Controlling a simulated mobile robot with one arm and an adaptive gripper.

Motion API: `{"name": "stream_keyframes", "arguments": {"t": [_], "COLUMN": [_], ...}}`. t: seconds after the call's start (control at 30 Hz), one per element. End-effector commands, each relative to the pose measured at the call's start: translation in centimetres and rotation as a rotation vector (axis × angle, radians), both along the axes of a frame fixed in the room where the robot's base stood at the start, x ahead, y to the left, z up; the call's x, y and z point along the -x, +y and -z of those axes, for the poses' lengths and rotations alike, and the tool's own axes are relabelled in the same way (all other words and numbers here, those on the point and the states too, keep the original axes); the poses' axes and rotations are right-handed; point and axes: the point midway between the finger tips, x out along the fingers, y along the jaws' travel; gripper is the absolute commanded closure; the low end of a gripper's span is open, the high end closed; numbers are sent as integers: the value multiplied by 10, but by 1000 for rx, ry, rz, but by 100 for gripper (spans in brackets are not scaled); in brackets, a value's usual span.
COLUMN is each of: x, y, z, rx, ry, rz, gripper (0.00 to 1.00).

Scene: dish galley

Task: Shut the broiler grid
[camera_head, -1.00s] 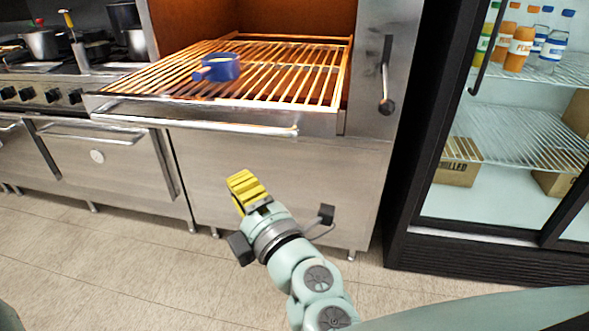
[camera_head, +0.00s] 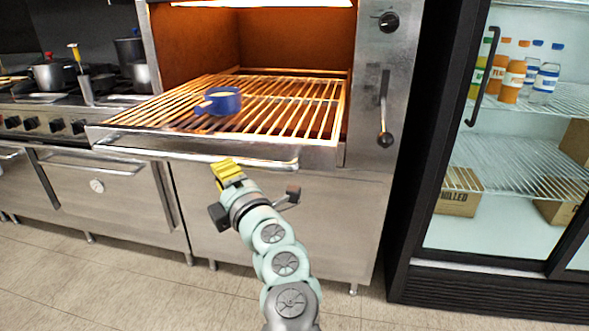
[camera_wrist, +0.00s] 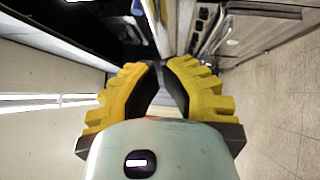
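The broiler grid (camera_head: 290,118), a rack of glowing orange-lit bars, is slid out of the front of the broiler (camera_head: 372,60). A long metal bar handle (camera_head: 150,153) runs along its front edge.
A stove (camera_head: 75,105) with several pots stands at the left. A black-framed fridge (camera_head: 440,150) with bottles (camera_head: 513,80) and boxes (camera_head: 457,203) stands at the right. A lever handle (camera_head: 384,110) hangs on the broiler's right post. Tiled floor (camera_head: 130,285) is clear in front.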

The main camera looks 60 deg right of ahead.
Motion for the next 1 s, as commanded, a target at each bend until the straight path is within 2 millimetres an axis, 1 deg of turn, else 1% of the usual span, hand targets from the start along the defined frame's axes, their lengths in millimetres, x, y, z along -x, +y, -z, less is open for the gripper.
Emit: {"name": "stream_keyframes", "arguments": {"t": [0.03, 0.17, 0.67, 0.83, 0.97, 1.0], "x": [-2, -5, -6, -11, -19, -21], "y": [-4, -8, -11, -23, -40, -47], "z": [-1, -2, -1, 0, 0, 0], "rx": [0, 0, -1, 1, 1, 0], "ry": [-1, -1, 1, 0, -2, -3], "rz": [-1, -4, -5, -4, -4, -3], "gripper": [100, 100, 100, 100, 100, 100]}}
